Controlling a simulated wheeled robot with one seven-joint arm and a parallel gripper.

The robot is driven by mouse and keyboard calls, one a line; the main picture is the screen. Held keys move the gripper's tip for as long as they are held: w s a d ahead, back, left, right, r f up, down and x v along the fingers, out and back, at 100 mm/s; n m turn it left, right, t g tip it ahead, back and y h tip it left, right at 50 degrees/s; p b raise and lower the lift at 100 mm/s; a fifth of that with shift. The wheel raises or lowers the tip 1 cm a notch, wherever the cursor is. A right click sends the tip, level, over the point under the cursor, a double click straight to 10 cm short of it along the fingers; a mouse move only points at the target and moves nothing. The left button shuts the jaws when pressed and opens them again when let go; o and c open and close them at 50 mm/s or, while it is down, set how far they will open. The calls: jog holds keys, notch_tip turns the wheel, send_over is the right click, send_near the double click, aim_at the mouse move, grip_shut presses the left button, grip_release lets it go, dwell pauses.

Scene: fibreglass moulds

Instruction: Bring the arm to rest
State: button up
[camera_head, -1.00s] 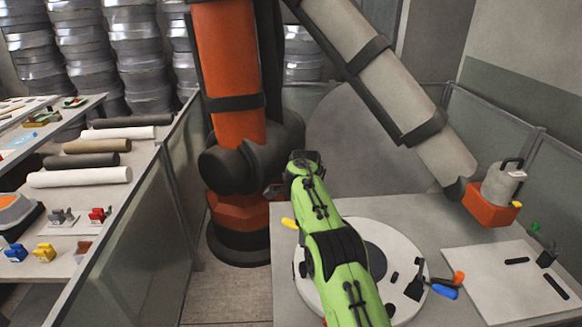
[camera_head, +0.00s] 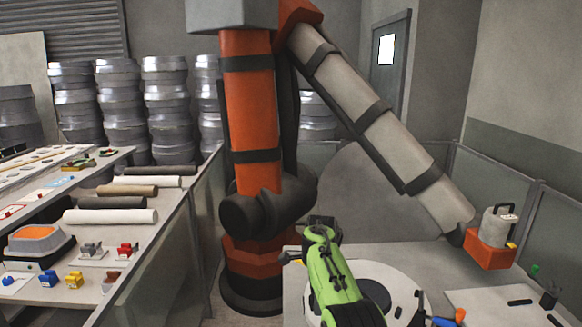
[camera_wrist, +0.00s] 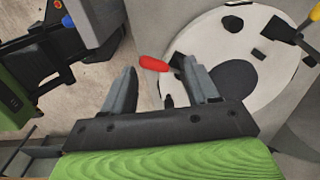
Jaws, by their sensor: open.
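My green arm (camera_head: 334,282) reaches up from the bottom edge in the head view, in front of a white round disc (camera_head: 398,282) on a grey table. Its gripper cannot be made out clearly there. In the wrist view my gripper (camera_wrist: 158,68) has its two grey fingers spread apart with nothing held between them. The fingers point toward the table, where the white disc (camera_wrist: 205,38) lies. A red-handled item (camera_wrist: 153,63) lies beyond the fingertips, near the disc's edge.
A large orange and grey industrial arm (camera_head: 252,110) stands behind the table, its orange-and-grey end tool (camera_head: 490,238) at the right. A bench with rolls (camera_head: 110,216) and small clamps runs along the left. Glass partitions (camera_head: 165,265) flank the table. A blue-handled tool (camera_head: 446,322) lies beside the disc.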

jog(key=s+d+r+n+t, duration=0.1)
jog(key=s+d+r+n, duration=0.25)
jog(key=r, duration=0.75)
jog(key=s+d+r+n+t, duration=0.1)
jog(key=s+d+r+n, duration=0.2)
jog(key=s, duration=0.4)
jog(key=s+d+r+n+t, duration=0.1)
jog(key=s+r+n, duration=0.2)
jog(key=s+r, duration=0.3)
jog(key=s+f+n+t, duration=0.1)
jog(key=s+f+n, duration=0.2)
jog(key=s, duration=0.7)
jog(key=s+f+n+t, duration=0.1)
jog(key=s+f+n, duration=0.3)
jog(key=s, duration=0.7)
jog(key=shift+s+d+n, duration=0.2)
jog(key=shift+d+n, duration=0.2)
jog(key=shift+n, duration=0.15)
